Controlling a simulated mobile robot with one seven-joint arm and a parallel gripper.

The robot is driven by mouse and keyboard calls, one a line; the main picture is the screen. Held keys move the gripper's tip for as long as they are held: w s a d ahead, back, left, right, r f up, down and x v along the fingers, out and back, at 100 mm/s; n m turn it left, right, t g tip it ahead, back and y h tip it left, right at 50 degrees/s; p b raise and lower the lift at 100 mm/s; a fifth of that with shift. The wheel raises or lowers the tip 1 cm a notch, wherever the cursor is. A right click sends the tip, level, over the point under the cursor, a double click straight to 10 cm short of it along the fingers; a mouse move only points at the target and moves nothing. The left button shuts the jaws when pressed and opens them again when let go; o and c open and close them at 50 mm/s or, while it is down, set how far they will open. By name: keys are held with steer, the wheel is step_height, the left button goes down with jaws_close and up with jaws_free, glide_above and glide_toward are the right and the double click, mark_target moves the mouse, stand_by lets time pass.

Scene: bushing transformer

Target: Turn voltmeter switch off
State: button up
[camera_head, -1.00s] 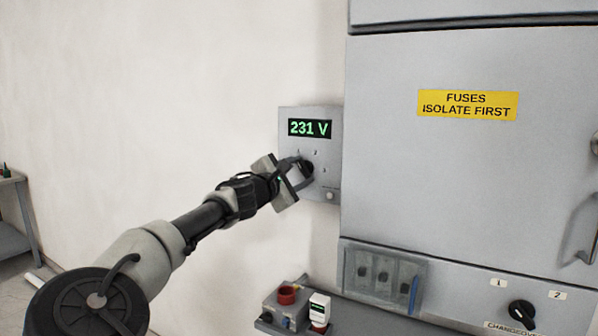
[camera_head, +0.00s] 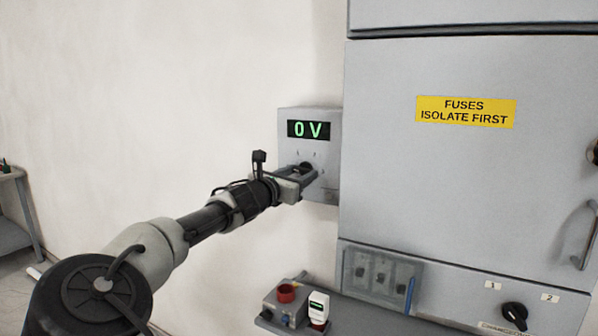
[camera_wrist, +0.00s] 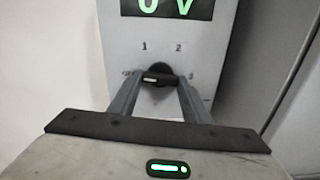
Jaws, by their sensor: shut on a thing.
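The voltmeter (camera_head: 322,132) is a grey box on the wall left of the cabinet, and its green display (camera_head: 309,129) reads 0 V. In the wrist view, its dark round switch knob (camera_wrist: 157,76) sits below the marks 1 and 2, with OFF at the left and 3 at the right. The knob's handle lies about level, its pale end toward OFF. My gripper (camera_wrist: 158,92) is shut on the knob, one finger at each side. In the head view my gripper (camera_head: 304,178) partly hides the knob.
The grey cabinet (camera_head: 460,180) with a yellow fuse label stands close on the right. Below is a shelf (camera_head: 365,312) with a red-topped grey box (camera_head: 287,300) and a small white device (camera_head: 318,308). A changeover switch (camera_head: 514,315) is at lower right. The wall left is clear.

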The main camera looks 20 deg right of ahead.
steer(key=shift+n, duration=0.7)
steer(key=o, duration=1)
steer(key=shift+o, duration=0.2)
steer(key=v, duration=1.7)
steer(key=shift+s, duration=0.2)
steer(key=shift+a+f, duration=0.1)
